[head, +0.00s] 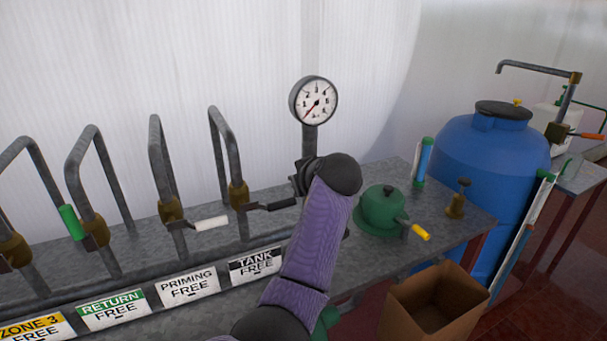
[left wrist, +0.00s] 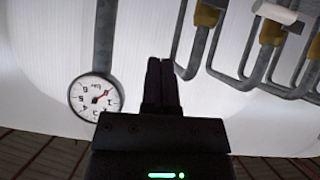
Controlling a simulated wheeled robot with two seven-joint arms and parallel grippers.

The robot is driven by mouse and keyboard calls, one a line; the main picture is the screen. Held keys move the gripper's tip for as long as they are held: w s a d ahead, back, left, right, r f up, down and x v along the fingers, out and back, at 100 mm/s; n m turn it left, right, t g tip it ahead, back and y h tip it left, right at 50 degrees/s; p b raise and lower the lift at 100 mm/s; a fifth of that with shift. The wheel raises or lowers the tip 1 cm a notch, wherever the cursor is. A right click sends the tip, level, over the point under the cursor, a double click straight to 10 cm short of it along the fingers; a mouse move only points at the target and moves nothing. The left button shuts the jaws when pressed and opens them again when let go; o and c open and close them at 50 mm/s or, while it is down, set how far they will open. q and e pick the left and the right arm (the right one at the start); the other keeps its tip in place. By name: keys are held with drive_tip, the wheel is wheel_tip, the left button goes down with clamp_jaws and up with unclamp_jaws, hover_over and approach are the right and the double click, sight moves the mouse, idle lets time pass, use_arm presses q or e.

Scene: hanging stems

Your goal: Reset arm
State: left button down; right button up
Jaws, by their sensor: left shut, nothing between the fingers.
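My left gripper (left wrist: 162,62) shows in the left wrist view with its two dark fingers together and nothing between them. It points toward the white tank wall, with a round pressure gauge (left wrist: 96,97) to its left and bent pipes to its right; the picture is upside down. In the head view a purple-sleeved arm of mine rises from the bottom middle to a dark joint just below the gauge (head: 314,101). Its gripper cannot be made out there. My right gripper does not show.
Bent pipes with lever valves, including a green handle (head: 71,222) and a white one (head: 212,223), stand left of the arm. Right of it are a green domed fitting (head: 383,211), a brass valve (head: 457,203), an open cardboard box (head: 402,314) and a blue drum (head: 480,165).

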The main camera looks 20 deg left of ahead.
use_arm(q)
drive_tip(key=shift+s+d+r, duration=0.3)
drive_tip(key=shift+s+r, duration=0.05)
